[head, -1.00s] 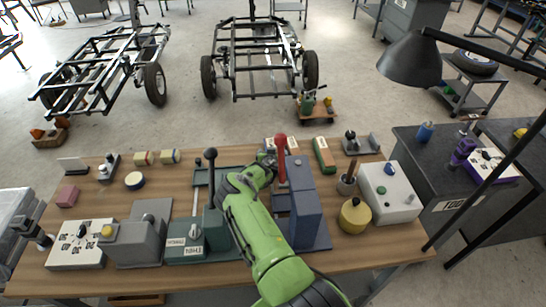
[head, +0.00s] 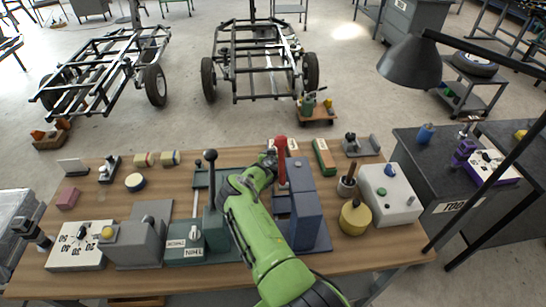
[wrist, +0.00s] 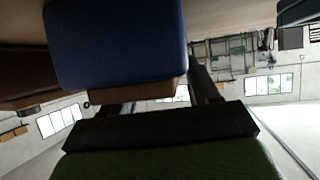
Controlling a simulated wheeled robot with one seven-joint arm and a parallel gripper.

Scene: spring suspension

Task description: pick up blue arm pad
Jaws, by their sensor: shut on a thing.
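The blue arm pad (wrist: 115,40) fills the upper left of the wrist view, close to the camera. It has rounded corners and a tan-brown layer along its lower edge. My gripper (head: 268,160) is at the middle of the bench in the head view, just left of the red lever. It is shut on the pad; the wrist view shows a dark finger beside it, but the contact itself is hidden. In the head view my green arm hides the pad, and I cannot tell whether it is clear of the bench top.
A blue-grey press (head: 306,213) with a red lever (head: 281,160) stands close to the right of my arm. A dark green press with a black-knobbed lever (head: 211,180) stands close on the left. A yellow can (head: 354,217) and a white box (head: 388,194) are farther right.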

